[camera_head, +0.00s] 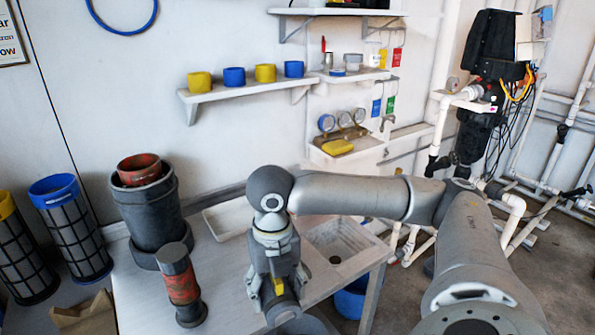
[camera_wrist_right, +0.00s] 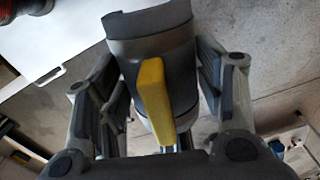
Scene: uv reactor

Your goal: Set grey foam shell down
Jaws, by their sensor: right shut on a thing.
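The grey foam shell (camera_wrist_right: 150,40) is a curved grey piece with an upright yellow bar (camera_wrist_right: 154,100) in front of it. In the right wrist view it sits between the two fingers of my right gripper (camera_wrist_right: 160,78). The gripper is shut on it. In the head view my right gripper (camera_head: 279,298) points down at the front edge of the white table (camera_head: 235,310); a bit of yellow shows there, and the shell is mostly hidden by the gripper. I cannot tell whether the shell touches anything below. My left gripper is not in view.
A red-and-grey cylinder (camera_head: 181,287) stands on the table to the left. Behind it is a dark grey pot (camera_head: 150,212) with a red cup. Black mesh filters (camera_head: 72,235) stand further left. A shallow tray (camera_head: 225,220) and a sink (camera_head: 340,245) lie behind the gripper.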

